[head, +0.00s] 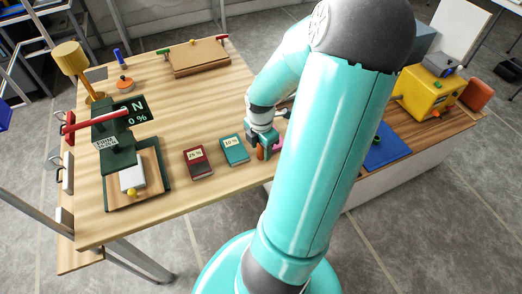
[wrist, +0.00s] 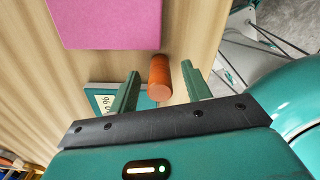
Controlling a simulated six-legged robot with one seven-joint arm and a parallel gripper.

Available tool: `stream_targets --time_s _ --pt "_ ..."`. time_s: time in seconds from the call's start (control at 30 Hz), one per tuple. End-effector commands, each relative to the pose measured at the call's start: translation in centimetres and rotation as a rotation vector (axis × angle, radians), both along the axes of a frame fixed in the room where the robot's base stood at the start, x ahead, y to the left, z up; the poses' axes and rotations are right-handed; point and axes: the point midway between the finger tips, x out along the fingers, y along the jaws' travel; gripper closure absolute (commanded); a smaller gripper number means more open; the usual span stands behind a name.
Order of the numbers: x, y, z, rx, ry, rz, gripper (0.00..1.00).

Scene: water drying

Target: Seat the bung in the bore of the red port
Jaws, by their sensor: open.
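An orange-brown cylinder, which looks like the bung (wrist: 160,76), lies on the wooden table between the two teal fingers of my gripper (wrist: 160,70) in the wrist view. The fingers are apart, with a gap visible at each side of it. In the head view my gripper (head: 262,146) is low over the table near its right side, and orange (head: 261,154) shows at the fingers. I cannot make out a red port with a bore for certain in either view; my arm covers part of the head view.
A pink block (wrist: 105,20) lies just beyond the fingers. The teal "10 %" card (head: 234,150) and dark red "25 %" card (head: 198,162) lie left of my gripper. A green press-like stand (head: 112,140) is farther left. A yellow box (head: 428,95) and blue mat (head: 385,153) are right.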

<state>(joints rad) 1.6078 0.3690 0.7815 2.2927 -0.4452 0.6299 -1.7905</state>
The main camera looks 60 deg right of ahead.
Motion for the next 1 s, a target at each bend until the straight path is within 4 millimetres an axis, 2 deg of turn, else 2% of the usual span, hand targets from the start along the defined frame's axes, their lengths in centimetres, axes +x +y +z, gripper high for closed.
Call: stream_targets --time_s 0.13,0.37,0.4,0.63,1.0 --pt "0.0 -0.1 -1.7 0.001 0.000 0.001 0.52" --pt "0.0 -0.2 -1.9 -0.001 -0.001 -0.001 0.52" --pt "0.0 -0.2 -1.9 -0.001 -0.001 -0.001 0.54" --pt "0.0 -0.2 -1.9 -0.001 -0.001 -0.001 0.99" --pt "0.0 -0.2 -1.6 -0.002 0.000 -0.001 1.00"
